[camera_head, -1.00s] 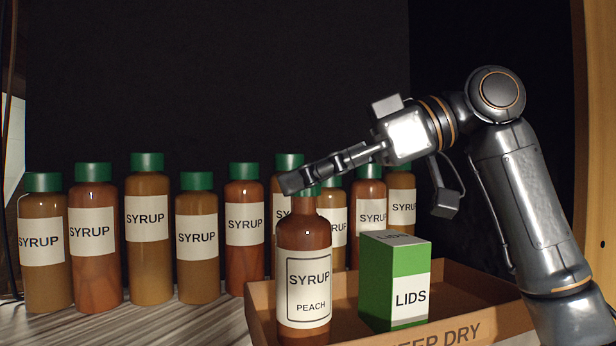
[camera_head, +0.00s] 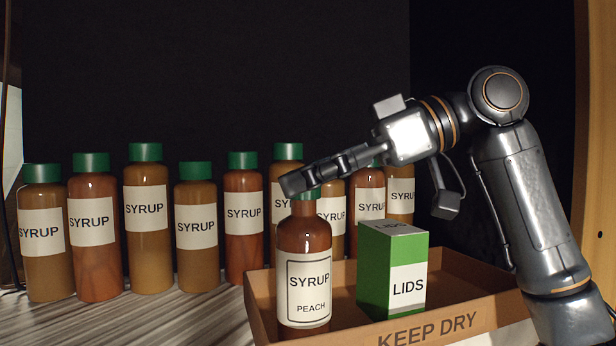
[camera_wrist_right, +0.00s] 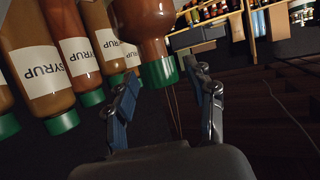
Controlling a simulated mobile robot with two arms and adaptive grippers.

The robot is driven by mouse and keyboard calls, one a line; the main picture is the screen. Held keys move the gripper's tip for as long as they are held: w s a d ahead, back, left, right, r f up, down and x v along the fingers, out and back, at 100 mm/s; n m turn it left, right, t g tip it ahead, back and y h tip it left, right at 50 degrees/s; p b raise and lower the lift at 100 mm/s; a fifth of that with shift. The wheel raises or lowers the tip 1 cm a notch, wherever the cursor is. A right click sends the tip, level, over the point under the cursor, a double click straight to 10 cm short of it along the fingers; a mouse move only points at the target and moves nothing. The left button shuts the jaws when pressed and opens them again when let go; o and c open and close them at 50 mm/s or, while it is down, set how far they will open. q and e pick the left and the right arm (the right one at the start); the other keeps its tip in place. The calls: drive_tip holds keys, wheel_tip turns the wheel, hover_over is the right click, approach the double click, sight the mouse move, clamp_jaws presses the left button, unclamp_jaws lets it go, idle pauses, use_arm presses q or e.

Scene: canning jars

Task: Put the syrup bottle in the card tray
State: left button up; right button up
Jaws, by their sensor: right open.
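The peach syrup bottle (camera_head: 303,285), red-brown with a white label, stands upright inside the left part of the card tray (camera_head: 470,322). Its base is partly hidden by the tray's front wall. My right gripper (camera_head: 296,184) is at the bottle's top and hides most of its green cap in the head view. In the right wrist view the open fingers (camera_wrist_right: 163,90) are either side of the green cap (camera_wrist_right: 160,72), with a gap visible on at least one side. My left gripper is not in view.
A green lids box (camera_head: 385,270) stands in the tray, right of the bottle. A row of several other syrup bottles (camera_head: 148,225) with green caps stands behind and to the left. Striped tabletop (camera_head: 185,320) is bare in front of them.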

drive_tip(key=b+v, duration=0.2)
drive_tip(key=v, duration=0.5)
drive_tip(key=shift+d, duration=0.15)
drive_tip(key=shift+r, duration=0.1)
